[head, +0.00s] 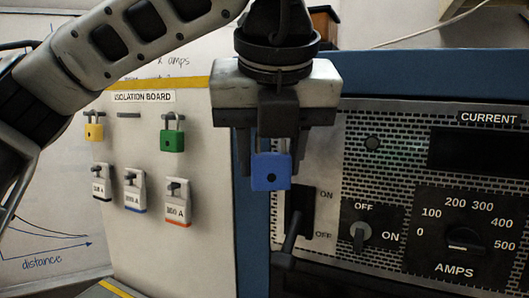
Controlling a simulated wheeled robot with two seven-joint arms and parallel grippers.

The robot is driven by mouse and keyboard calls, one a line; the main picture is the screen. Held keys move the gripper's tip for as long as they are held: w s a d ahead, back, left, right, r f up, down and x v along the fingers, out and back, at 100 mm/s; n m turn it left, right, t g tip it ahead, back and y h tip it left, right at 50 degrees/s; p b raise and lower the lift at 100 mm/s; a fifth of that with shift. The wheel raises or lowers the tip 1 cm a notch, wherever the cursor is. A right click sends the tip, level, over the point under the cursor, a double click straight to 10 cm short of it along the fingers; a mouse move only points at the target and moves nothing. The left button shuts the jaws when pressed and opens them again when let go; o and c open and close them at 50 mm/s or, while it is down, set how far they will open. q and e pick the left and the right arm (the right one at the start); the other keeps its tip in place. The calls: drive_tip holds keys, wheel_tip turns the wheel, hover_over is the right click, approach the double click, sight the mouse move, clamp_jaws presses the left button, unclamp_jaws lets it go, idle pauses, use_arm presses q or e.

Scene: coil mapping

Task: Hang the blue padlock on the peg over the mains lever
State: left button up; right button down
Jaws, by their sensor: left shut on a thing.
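The blue padlock (270,172) hangs upright below my left gripper (275,137), near the middle of the head view. The gripper points down and is shut on the padlock's upper part; the jaws hide most of the shackle. The mains lever (289,243) is on the panel just below and right of the padlock, with its handle down by the OFF mark. I cannot make out the peg over the lever; the gripper and padlock cover that area. I cannot tell how far the padlock is from the panel. My right gripper is not in view.
Right of the lever are an OFF/ON knob (359,234) and an AMPS dial (465,240).

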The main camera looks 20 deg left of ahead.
use_arm(q)
drive_tip(key=w+p, duration=0.1)
drive_tip(key=w, duration=0.7)
drive_tip(key=shift+w+f, duration=0.35)
idle(0.5)
drive_tip(key=shift+d+f, duration=0.1)
drive_tip(key=o, duration=1.1)
drive_tip(key=shift+s, duration=0.1)
